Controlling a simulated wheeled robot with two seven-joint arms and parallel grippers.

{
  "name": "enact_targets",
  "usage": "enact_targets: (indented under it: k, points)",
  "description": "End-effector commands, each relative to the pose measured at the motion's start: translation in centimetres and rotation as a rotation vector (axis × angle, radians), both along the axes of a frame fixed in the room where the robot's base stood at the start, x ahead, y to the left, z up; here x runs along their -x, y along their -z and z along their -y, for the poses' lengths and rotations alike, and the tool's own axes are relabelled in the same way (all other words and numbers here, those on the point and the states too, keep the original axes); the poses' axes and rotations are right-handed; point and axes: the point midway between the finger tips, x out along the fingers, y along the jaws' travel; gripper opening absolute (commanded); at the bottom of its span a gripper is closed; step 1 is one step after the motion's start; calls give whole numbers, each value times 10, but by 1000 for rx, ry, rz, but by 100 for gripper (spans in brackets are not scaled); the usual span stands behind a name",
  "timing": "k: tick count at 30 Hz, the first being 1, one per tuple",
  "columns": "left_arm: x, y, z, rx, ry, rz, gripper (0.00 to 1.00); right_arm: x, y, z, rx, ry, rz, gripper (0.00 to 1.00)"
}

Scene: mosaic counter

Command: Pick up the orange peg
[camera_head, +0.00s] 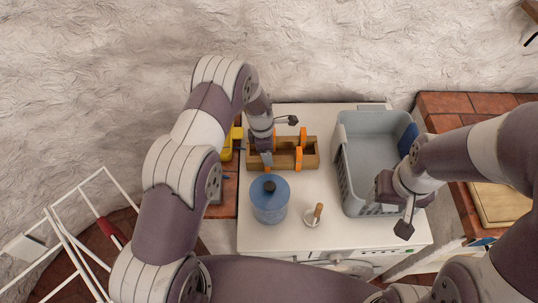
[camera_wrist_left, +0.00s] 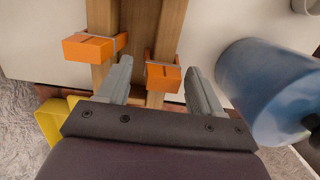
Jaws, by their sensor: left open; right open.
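A wooden tray (camera_head: 284,161) on the white counter carries orange pegs. One orange peg (camera_wrist_left: 163,78) sits on the tray's edge between my left gripper's fingers in the left wrist view. Another orange peg (camera_wrist_left: 88,48) lies left of the fingers in that view. In the head view, an orange peg (camera_head: 298,158) shows on the tray's near side and one more (camera_head: 303,135) on its far side. My left gripper (camera_wrist_left: 158,67) is open, over the tray; its arm partly hides the tray's left end in the head view. My right gripper (camera_head: 386,207) is open beside the grey basket, away from the pegs.
A blue jar (camera_head: 270,203) with a dark knob stands close in front of the tray. A small white holder with a wooden handle (camera_head: 318,211) is right of it. The grey basket (camera_head: 347,180) stands on the right. A yellow object (camera_head: 228,148) lies left of the tray.

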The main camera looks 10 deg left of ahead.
Motion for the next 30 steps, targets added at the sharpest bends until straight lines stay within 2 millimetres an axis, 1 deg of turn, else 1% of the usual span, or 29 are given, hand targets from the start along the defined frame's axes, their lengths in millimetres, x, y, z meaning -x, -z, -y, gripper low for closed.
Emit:
enact_targets:
  k: [1,4,6,9,15,17,18,19,30]
  points:
    - [1,3,1,-1,1,-6,66,0,-11,0,0,0,1,64]
    - [-1,20,2,-1,3,-5,66,0,-23,0,0,0,1,64]
    - [-2,34,4,0,1,-4,66,0,-24,0,0,0,1,64]
    - [-2,44,5,-1,2,-2,66,0,-25,0,0,0,1,64]
    - [-2,46,5,-1,2,-2,66,0,-24,0,0,0,0,64]
    - [-2,46,5,-1,2,-2,46,0,-24,0,0,0,0,64]
    - [-2,46,5,-1,2,-2,33,0,-24,0,0,0,0,64]
    - [-2,46,5,-1,2,-2,29,0,-24,0,0,0,0,64]
    - [-3,43,5,-1,2,-1,28,0,-26,0,0,0,1,64]
